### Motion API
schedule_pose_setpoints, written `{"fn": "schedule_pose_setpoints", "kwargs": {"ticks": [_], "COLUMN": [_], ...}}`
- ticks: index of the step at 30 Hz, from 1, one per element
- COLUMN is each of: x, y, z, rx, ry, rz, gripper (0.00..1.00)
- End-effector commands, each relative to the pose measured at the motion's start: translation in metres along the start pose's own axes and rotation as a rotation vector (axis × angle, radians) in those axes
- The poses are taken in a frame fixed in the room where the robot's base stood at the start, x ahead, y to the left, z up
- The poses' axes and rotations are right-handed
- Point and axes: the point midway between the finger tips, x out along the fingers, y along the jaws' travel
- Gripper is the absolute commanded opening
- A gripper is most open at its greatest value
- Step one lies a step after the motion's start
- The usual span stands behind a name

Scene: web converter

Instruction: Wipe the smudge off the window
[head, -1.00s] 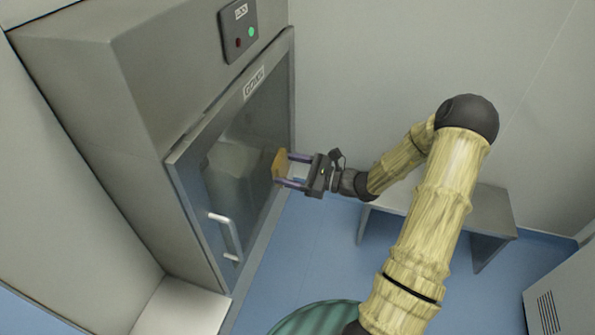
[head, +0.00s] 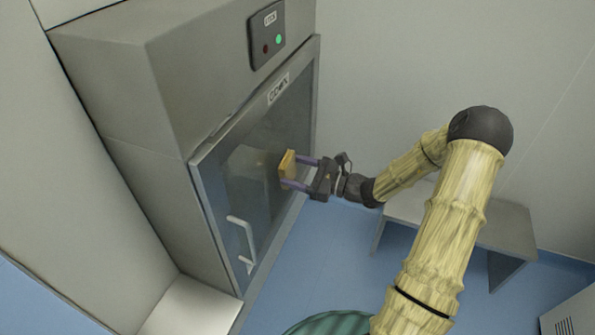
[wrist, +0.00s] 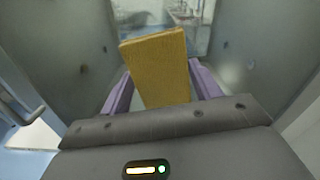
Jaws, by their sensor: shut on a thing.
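My gripper (head: 294,172) is shut on a yellow sponge block (head: 287,168) with its two purple fingers. The sponge is in front of the window (head: 275,138), a dark glass pane in the grey cabinet's door. I cannot tell whether it touches the glass. In the wrist view the sponge (wrist: 158,68) stands up tilted between the fingers, hiding part of what lies ahead. A pale blurred patch (wrist: 234,75) shows right of the sponge there; I cannot tell whether it is the smudge or a reflection.
The door has a light bar handle (head: 241,244) at its lower left. A control panel (head: 267,36) with a red and a green light sits above. A grey bench (head: 480,222) stands right, behind my arm. Blue floor (head: 345,245) is open between door and bench.

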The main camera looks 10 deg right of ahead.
Motion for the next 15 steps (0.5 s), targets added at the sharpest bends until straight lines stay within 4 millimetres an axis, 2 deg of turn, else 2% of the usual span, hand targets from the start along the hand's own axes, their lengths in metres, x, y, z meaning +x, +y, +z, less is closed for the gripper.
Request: {"fn": "schedule_pose_setpoints", "kwargs": {"ticks": [15], "x": [0.0064], "y": [-0.0008], "z": [-0.0003], "rx": [0.000], "ry": [0.000], "rz": [-0.002], "gripper": [0.45]}}
